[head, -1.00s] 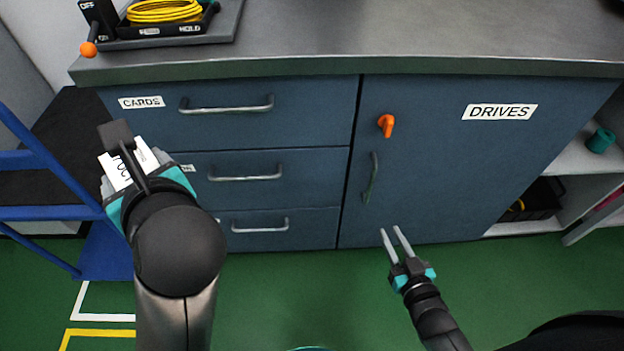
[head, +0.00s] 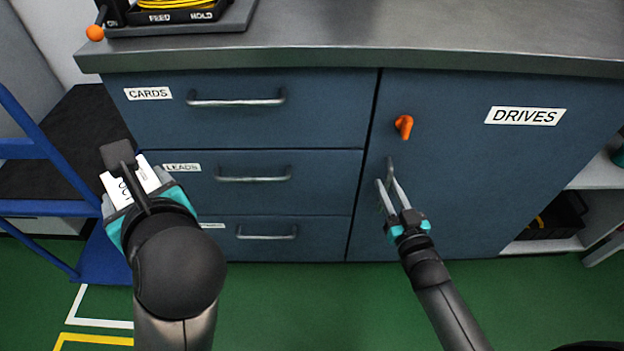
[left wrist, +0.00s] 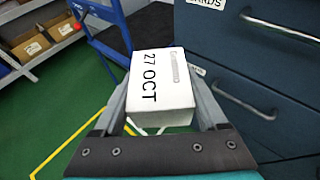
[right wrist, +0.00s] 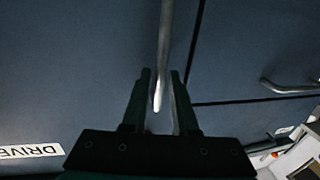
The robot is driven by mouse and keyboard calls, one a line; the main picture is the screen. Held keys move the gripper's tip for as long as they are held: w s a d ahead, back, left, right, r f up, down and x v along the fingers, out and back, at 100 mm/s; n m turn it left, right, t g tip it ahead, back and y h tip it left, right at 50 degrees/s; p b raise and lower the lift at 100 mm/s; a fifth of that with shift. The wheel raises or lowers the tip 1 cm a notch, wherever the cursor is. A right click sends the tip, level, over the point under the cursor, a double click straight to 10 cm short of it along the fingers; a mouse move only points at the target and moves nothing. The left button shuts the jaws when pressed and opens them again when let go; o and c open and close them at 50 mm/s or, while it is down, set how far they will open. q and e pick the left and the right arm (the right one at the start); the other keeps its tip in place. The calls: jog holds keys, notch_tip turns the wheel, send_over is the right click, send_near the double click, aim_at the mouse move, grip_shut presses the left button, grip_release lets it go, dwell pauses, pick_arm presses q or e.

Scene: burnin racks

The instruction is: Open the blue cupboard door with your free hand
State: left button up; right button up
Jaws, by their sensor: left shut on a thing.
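The blue cupboard door (head: 490,190), labelled DRIVES, is closed in the head view, with an orange latch (head: 404,126) near its upper left. Its upright metal handle (right wrist: 164,40) runs between the fingers of my right gripper (right wrist: 160,78) in the right wrist view. Those fingers are open, one on each side of the handle, with small gaps beside it. In the head view my right gripper (head: 385,176) hides most of the handle. My left gripper (left wrist: 160,100) is shut on a white box (left wrist: 160,85) marked 27 OCT, held left of the drawers.
Several blue drawers with bar handles (head: 238,100) lie left of the door. A grey worktop (head: 350,35) overhangs them. A blue trolley frame (head: 40,207) stands at the left. An open shelf (head: 545,245) is at the right. The green floor before the door is clear.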

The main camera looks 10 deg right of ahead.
jog(key=shift+w, duration=0.6)
grip_shut()
dwell(1.1)
